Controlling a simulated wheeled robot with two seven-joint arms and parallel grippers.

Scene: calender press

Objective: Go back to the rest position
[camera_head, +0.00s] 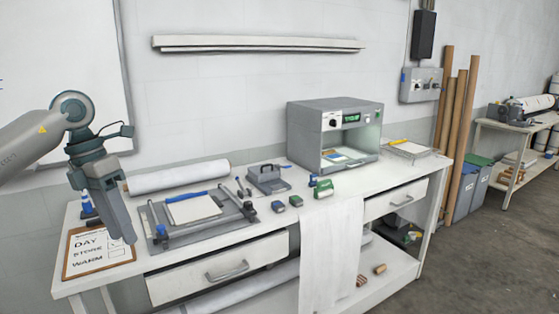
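My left gripper (124,238) hangs from the arm that comes in from the left. It points down over the left end of the white workbench (260,232), in front of a clipboard (97,250) lettered "DAY STORE WARM". I see nothing held between its fingers, but they are seen too closely from the side to tell whether they are open or shut. My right gripper and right arm are not in view.
Close right of my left gripper lies a grey tray (151,222) with a white pad (193,209). A white roll (178,177) lies behind. A grey press (305,133) stands further right. White cloth (330,255) hangs over the front edge. Floor (480,270) at right is clear.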

